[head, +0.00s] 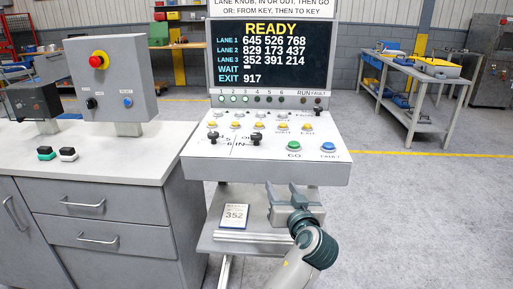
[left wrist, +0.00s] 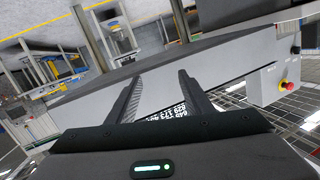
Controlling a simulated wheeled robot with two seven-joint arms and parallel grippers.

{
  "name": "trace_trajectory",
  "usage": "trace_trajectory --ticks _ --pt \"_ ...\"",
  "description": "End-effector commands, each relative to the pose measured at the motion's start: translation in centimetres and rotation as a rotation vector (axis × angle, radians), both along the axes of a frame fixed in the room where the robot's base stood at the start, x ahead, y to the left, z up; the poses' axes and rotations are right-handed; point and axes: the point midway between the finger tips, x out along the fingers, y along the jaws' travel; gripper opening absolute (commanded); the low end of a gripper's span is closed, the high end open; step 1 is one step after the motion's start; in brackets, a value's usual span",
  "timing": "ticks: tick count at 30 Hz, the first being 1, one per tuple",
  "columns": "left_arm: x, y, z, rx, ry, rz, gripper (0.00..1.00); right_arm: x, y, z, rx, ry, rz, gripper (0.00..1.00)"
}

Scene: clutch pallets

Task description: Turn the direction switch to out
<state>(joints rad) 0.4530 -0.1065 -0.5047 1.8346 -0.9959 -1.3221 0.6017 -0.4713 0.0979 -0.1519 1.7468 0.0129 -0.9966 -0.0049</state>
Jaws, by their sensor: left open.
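The control console (head: 265,170) has a sloped white panel with two black knobs on its lower left: a left knob (head: 212,139) and a right knob (head: 256,139). Small print near them includes "IN"; I cannot read which knob is the direction switch or its setting. My left gripper (head: 281,187) is just below the panel's front edge, apart from both knobs. In the left wrist view its two fingers (left wrist: 160,95) are spread with nothing held between them. My right gripper is not in view.
The panel also has a green button (head: 293,146), a blue button (head: 328,147) and several yellow-topped switches. The screen (head: 265,58) reads READY. A card marked 352 (head: 235,215) stands on a shelf below.

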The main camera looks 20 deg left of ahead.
Motion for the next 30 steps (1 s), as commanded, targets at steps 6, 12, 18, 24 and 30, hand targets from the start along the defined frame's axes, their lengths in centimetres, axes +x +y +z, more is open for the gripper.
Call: trace_trajectory --ticks 6,12,18,24,30 --pt "-2.1 0.8 8.5 -0.071 -0.185 0.116 0.47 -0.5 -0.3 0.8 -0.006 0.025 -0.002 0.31" --pt "-2.6 1.0 9.8 -0.085 -0.214 0.136 0.47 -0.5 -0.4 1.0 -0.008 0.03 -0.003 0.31" --pt "-2.6 1.0 9.7 -0.084 -0.212 0.135 0.47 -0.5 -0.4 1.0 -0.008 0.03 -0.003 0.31" --pt "-2.1 1.3 9.7 -0.081 -0.212 0.136 0.47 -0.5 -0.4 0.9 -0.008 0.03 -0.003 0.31" --pt "-0.6 2.5 9.7 -0.08 -0.21 0.136 0.47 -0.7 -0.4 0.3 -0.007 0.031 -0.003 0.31"
